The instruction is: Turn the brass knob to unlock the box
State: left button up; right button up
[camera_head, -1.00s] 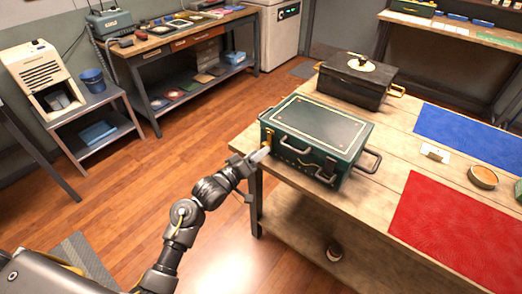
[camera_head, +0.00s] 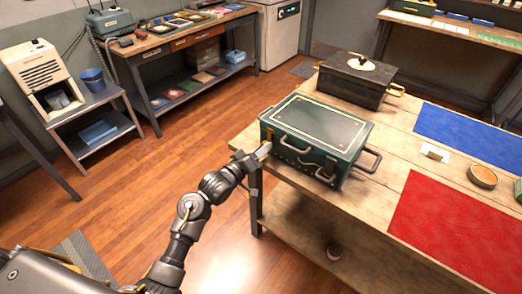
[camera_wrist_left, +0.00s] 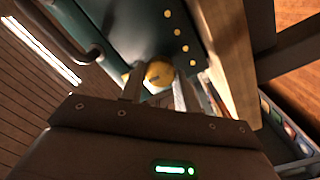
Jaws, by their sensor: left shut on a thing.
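The dark green box (camera_head: 315,130) stands on the wooden table near its left corner, lid shut, with grey handles on its front and right side. My left gripper (camera_head: 263,150) is at the box's left end. In the left wrist view, the brass knob (camera_wrist_left: 159,73) is a round yellow piece on the green box wall (camera_wrist_left: 140,35). The left gripper's fingers (camera_wrist_left: 158,90) are shut on the knob, one on each side. In the head view the gripper mostly hides the knob. My right gripper is not in view.
A black box (camera_head: 355,82) stands behind on the same table (camera_head: 400,150). Floor left of the table is clear.

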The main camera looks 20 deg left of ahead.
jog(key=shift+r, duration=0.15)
pick_arm(q)
jog(key=shift+d+m+y+p, duration=0.15)
jog(key=shift+m+p, duration=0.95)
jog(key=shift+m, duration=3.3)
jog(key=shift+a+m+y+p, duration=0.2)
jog(key=shift+m+p, duration=0.85)
jog(key=shift+m, duration=3.35)
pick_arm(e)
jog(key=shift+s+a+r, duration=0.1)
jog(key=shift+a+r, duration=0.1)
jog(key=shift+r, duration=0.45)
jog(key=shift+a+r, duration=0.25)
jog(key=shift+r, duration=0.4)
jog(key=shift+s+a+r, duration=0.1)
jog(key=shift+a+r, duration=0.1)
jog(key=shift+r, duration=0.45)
pick_arm(q)
jog(key=o, duration=1)
jog(key=shift+s, duration=0.1)
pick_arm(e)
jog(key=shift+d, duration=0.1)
